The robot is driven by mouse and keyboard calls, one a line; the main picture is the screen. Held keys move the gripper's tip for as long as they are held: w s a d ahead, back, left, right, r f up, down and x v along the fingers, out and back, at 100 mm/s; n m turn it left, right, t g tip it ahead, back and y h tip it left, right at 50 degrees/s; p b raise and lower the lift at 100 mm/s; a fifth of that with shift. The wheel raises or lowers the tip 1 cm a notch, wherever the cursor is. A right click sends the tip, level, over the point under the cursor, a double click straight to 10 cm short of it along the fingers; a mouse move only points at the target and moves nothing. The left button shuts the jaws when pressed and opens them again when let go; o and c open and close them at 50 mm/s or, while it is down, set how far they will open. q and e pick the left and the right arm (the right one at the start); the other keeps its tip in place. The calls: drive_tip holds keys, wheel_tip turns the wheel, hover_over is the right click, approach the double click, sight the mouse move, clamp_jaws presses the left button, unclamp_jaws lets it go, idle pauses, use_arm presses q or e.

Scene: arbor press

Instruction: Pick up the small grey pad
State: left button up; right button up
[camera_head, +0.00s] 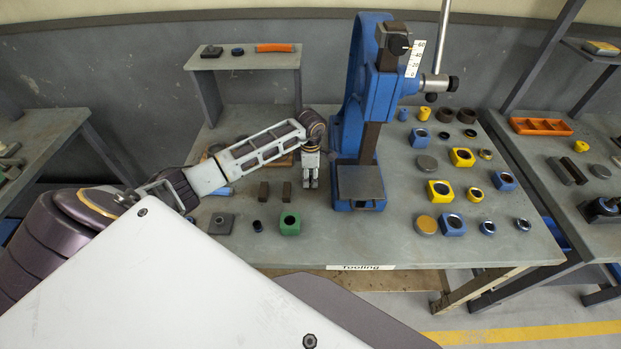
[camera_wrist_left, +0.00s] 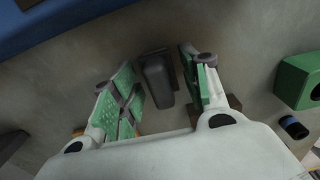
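My left gripper (camera_head: 311,182) points down over the grey bench, just left of the blue arbor press. In the left wrist view, the left gripper (camera_wrist_left: 163,88) has its green-padded fingers apart. A small dark grey piece (camera_wrist_left: 157,82) with a wider flat end lies between them; it looks like the small grey pad. I see no clear grip on it, and I cannot tell its exact gap to the fingertips. In the head view the gripper hides this piece. My right gripper is not in view.
The blue press (camera_head: 352,110) stands close on the right. Several yellow and blue parts fill the bench's right side. The front strip near the Tooling label (camera_head: 361,267) is clear.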

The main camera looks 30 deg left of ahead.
sight(310, 173)
use_arm(q)
drive_tip(key=c, duration=0.7)
drive_tip(key=shift+r, duration=0.15)
drive_tip(key=shift+c, duration=0.2)
drive_tip(key=shift+r, duration=0.9)
drive_tip(key=shift+r+b, duration=1.05)
drive_tip(key=shift+r, duration=2.95)
drive_tip(key=o, duration=0.4)
drive_tip(key=shift+c, duration=1.5)
drive_tip(key=shift+d, duration=0.15)
